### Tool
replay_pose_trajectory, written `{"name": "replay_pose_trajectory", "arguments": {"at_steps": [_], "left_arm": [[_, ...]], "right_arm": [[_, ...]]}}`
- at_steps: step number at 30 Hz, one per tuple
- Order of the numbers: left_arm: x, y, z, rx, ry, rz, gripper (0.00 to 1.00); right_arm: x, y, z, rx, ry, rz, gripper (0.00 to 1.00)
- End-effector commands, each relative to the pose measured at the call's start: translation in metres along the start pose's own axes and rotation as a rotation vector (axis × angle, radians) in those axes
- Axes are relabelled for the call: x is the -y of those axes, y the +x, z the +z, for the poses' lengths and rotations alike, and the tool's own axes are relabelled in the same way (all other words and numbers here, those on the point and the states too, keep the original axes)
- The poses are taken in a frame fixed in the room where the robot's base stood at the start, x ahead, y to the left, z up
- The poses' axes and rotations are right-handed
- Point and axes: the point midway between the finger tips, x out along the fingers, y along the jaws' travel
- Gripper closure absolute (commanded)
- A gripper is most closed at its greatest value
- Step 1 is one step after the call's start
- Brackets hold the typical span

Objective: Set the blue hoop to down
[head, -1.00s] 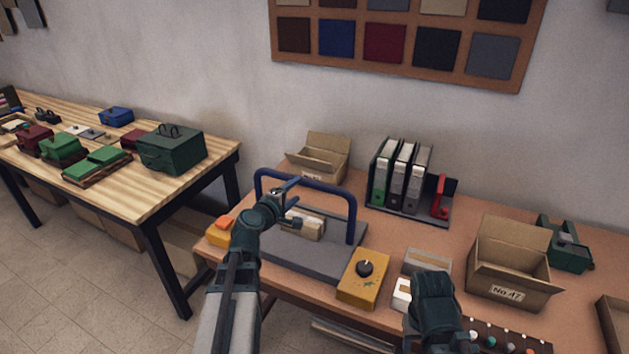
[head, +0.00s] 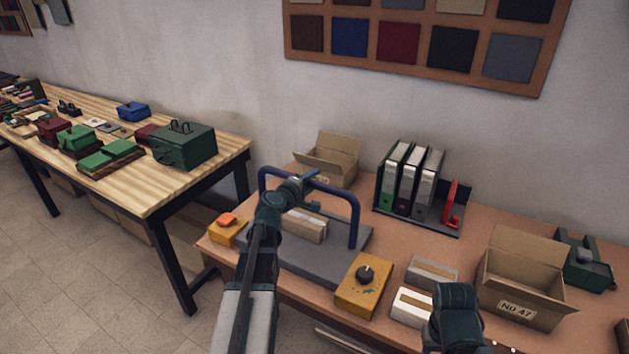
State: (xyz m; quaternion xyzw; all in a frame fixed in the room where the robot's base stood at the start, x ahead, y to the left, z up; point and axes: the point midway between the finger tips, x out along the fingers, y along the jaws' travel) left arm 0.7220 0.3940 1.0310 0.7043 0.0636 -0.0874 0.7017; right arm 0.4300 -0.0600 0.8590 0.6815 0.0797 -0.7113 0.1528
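The blue hoop (head: 352,224) stands upright over a grey base plate (head: 300,262) on the brown table. Its top bar runs across at the height of my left gripper. My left gripper (head: 314,190) is at the middle of that bar, its fingers apart, one above and one below the bar. Whether they touch it I cannot tell. My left wrist hides part of the hoop's left side. My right gripper (head: 455,310) is low at the front right, with its fingers hidden from view.
A small cardboard block (head: 304,225) sits on the base under the hoop. A yellow box with a black knob (head: 364,284) and an orange-button box (head: 227,229) flank the base. Binders (head: 408,182) and open cartons (head: 525,280) stand behind and right.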

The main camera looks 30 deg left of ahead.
Motion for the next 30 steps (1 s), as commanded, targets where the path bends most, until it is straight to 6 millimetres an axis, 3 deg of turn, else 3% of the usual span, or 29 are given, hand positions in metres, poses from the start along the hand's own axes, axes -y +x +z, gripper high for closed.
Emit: {"name": "replay_pose_trajectory", "arguments": {"at_steps": [1, 6, 30], "left_arm": [[0.0, 0.0, 0.0001, 0.0, 0.0, 0.0, 0.71], [0.0001, 0.0, 0.0002, 0.0, 0.0, 0.0, 1.0], [0.0003, -0.0001, 0.0003, 0.001, 0.001, -0.001, 1.0]], "right_arm": [[0.0, 0.0, 0.0, 0.0, 0.0, 0.0, 0.5], [0.0, 0.0, 0.0, 0.0, 0.0, 0.0, 0.5], [0.0, 0.0001, 0.0, 0.0, 0.0, 0.0, 0.5]]}}
